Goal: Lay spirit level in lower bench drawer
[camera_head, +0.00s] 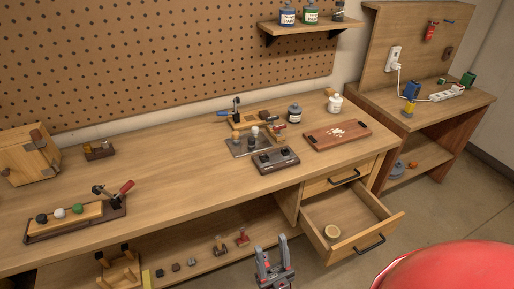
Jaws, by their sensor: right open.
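My right gripper (272,250) is at the bottom centre, left of the open drawer and in front of the bench. Its two fingers stand apart, with nothing visible between them. I cannot make out a spirit level in this view. My left gripper is out of view.
The upper drawer (340,178) is shut. On the bench top (180,165) stand a dark block (276,160), a reddish board (337,136), bottles and a tray with coloured balls (75,223). A large red rounded shape (440,268) fills the lower right.

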